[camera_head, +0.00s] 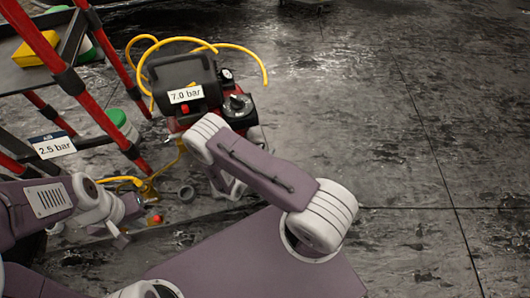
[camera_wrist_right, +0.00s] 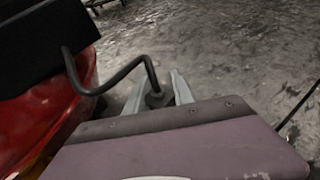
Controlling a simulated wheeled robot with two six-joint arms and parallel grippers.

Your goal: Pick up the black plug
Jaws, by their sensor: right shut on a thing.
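The black plug (camera_wrist_right: 155,98) is between the two pale fingers of my right gripper (camera_wrist_right: 158,86) in the right wrist view. The gripper is shut on it. A bent black cable (camera_wrist_right: 128,70) runs from the plug to the dark body of the red compressor at the left. In the head view my right arm reaches to the compressor (camera_head: 188,98); its fingers and the plug are hidden there.
The compressor bears a "7.0 bar" label (camera_head: 186,94) and a yellow hose (camera_head: 205,46). A red-posted rack (camera_head: 102,118) with a "2.5 bar" sign (camera_head: 53,145) stands at the left. The floor (camera_head: 410,110) at the right is clear.

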